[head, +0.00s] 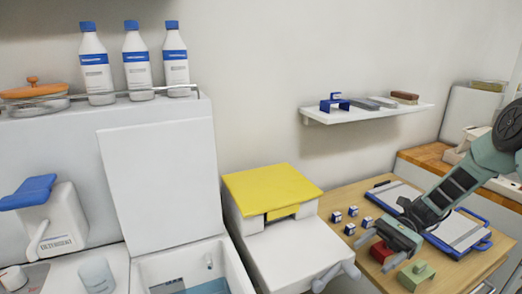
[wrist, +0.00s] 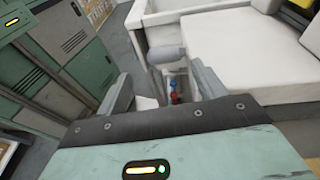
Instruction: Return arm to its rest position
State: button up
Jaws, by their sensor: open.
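My arm (head: 457,190) reaches in from the right in the head view, bent over the wooden table. My gripper (head: 380,248) hangs above the table's left part, close to a red block (head: 381,254) in the picture. In the wrist view, my gripper (wrist: 164,88) has its two grey fingers well apart. I see nothing held between them. Beyond the fingers show a grey cylindrical part (wrist: 167,55) and a small red and blue item, both too small to name surely.
The wooden table (head: 350,190) carries small blue-and-white cubes (head: 352,211), a green block (head: 417,275) and a blue clipboard (head: 462,235). A wall shelf (head: 370,113) hangs above. Left stands a white unit with a yellow panel (head: 270,188). Green lockers (wrist: 60,45) show in the wrist view.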

jog(key=a+r+n+h, duration=0.1)
jog(key=a, duration=0.1)
jog(key=s+a+r+n+g+h, duration=0.1)
jog(key=a, duration=0.1)
jog(key=s+a+r+n+h, duration=0.1)
jog(key=a+r, duration=0.1)
jog(key=shift+s+a+r+n+h, duration=0.1)
jog(key=shift+s+a+n+h, duration=0.15)
jog(key=shift+a+n+h, duration=0.15)
jog(key=s+a+r+n+t+h, duration=0.2)
jog(key=s+a+r+n+h, duration=0.1)
jog(key=s+n, duration=0.2)
jog(key=s+a+r+n+t+h, duration=0.2)
jog(key=s+n, duration=0.4)
jog(key=s, duration=0.3)
jog(key=s+a+r+n+t+h, duration=0.3)
jog(key=s+a+r+n+h, duration=0.1)
jog(key=s+a+n, duration=0.2)
jog(key=shift+s+a+r+h, duration=0.25)
jog(key=shift+s+h, duration=0.05)
jog(key=shift+s, duration=0.2)
